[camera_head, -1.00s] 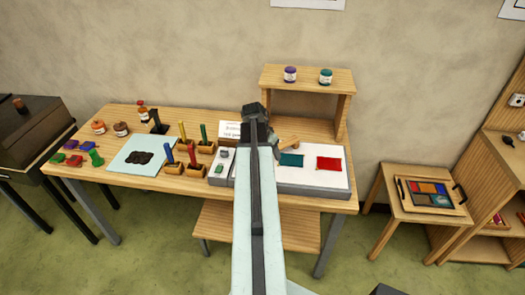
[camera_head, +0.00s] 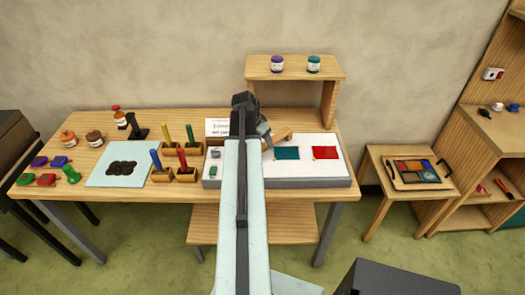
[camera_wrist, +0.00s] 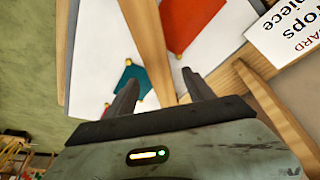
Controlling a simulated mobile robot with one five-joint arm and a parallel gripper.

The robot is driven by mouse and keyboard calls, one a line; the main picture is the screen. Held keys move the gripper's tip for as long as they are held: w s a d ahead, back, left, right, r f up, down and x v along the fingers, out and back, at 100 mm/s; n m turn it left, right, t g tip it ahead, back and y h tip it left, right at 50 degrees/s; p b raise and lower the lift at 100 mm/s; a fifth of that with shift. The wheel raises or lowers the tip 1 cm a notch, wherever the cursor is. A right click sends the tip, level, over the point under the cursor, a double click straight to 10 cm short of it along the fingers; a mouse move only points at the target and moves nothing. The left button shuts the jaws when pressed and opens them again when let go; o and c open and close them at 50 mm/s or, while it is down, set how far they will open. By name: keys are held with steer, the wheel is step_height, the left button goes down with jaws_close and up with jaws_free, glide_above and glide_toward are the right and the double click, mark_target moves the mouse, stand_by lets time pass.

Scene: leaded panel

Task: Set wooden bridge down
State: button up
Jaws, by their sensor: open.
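The wooden bridge (camera_wrist: 147,40) is a plain light-brown bar. In the wrist view it runs down across the white panel and between my gripper's fingers. In the head view a short part of it (camera_head: 283,135) shows at the upper left of the panel, beside my gripper (camera_head: 265,137). My gripper (camera_wrist: 160,95) is open, one dark finger on each side of the bar. I cannot tell whether the fingers touch it. The white panel board (camera_head: 307,148) carries a teal glass piece (camera_head: 286,153) and a red one (camera_head: 325,153).
A printed card (camera_wrist: 285,35) stands close to my gripper. Wooden strips (camera_wrist: 275,110) lie beside the panel. A raised shelf (camera_head: 295,70) with two jars is behind. Wooden holders with coloured tools (camera_head: 187,174) and a pale blue mat (camera_head: 104,176) are to the left.

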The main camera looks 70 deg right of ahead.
mark_target(264, 145)
steer(key=b+x, duration=0.5)
steer(key=shift+w+a+f, duration=0.15)
steer(key=shift+a+f, duration=0.05)
steer(key=shift+f, duration=0.1)
steer(key=shift+r, duration=0.2)
jaws_close()
